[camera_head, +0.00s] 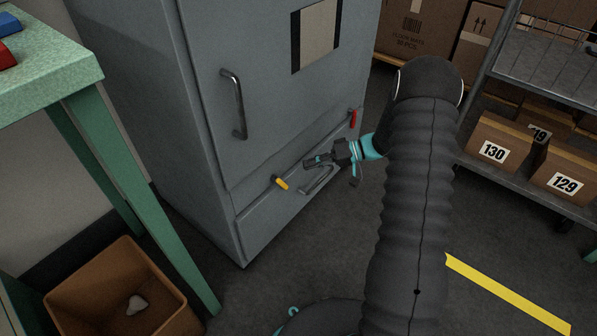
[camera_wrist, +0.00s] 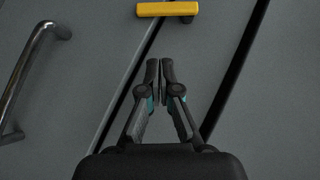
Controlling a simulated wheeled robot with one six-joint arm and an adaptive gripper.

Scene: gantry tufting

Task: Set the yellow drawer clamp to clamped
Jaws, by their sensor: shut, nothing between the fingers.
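The yellow drawer clamp (camera_head: 282,184) is a small lever on the front of the grey cabinet, near the seam above the bottom drawer (camera_head: 272,212). In the head view it slants down to the right. In the wrist view the yellow clamp (camera_wrist: 167,9) is a bar lying across the top of the picture, beside a dark seam. My gripper (camera_head: 308,162) is shut and empty, in front of the cabinet to the right of the clamp. In the wrist view my gripper (camera_wrist: 160,72) has its fingertips together, below the clamp in the picture and apart from it.
A metal drawer handle (camera_head: 318,181) is just below my gripper. A red lever (camera_head: 352,119) sits further right, and a door handle (camera_head: 235,104) is above. A green table (camera_head: 60,75) and brown bin (camera_head: 62,300) stand left; a shelf of boxes (camera_head: 493,150) stands right.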

